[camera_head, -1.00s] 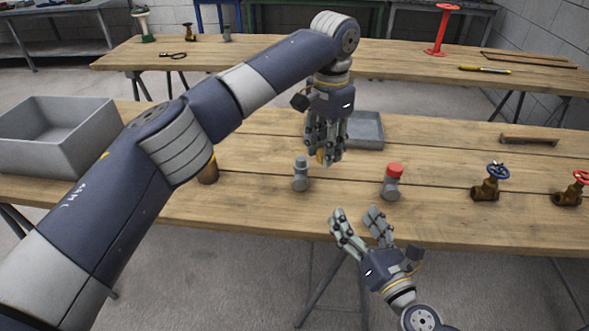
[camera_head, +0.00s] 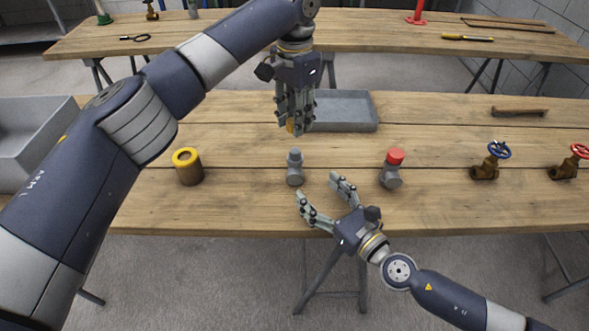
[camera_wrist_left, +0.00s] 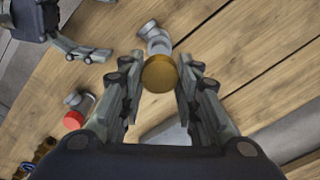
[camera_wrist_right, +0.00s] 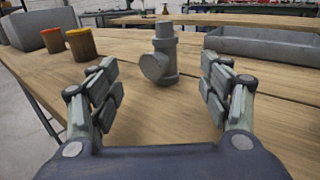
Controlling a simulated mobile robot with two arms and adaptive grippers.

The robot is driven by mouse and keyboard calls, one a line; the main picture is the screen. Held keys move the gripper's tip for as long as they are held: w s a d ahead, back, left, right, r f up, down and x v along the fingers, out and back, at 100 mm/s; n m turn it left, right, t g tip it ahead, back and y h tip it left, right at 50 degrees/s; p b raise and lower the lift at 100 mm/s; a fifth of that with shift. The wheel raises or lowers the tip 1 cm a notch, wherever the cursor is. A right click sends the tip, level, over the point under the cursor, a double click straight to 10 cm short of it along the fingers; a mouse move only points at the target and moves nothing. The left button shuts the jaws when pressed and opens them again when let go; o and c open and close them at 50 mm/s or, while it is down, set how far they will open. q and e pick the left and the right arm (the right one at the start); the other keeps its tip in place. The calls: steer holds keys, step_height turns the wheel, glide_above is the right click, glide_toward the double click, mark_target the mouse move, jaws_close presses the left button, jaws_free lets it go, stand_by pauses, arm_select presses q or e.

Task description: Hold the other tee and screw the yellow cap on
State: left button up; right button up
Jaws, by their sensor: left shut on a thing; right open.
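A bare grey tee (camera_head: 295,168) stands upright on the near bench; it also shows in the right wrist view (camera_wrist_right: 160,58) and the left wrist view (camera_wrist_left: 154,38). Another grey tee (camera_head: 391,178) with a red cap (camera_head: 396,156) on top stands to its right. My left gripper (camera_head: 292,128) is shut on the yellow cap (camera_wrist_left: 160,74), above and behind the bare tee, apart from it. My right gripper (camera_head: 322,190) is open in front of the bare tee; in the right wrist view the tee stands between and beyond its fingers, untouched.
A brown pot with a yellow rim (camera_head: 187,168) stands left. A grey tray (camera_head: 345,110) lies behind the left gripper, a large grey bin (camera_head: 35,140) at far left. A blue-wheeled valve (camera_head: 487,163) and a red-wheeled valve (camera_head: 568,165) stand right. The bench's front edge is close.

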mark_target(297, 169)
steer(key=x, duration=1.1)
steer(key=shift+w, duration=0.1)
steer(key=shift+c, duration=0.5)
steer(key=c, duration=1.6)
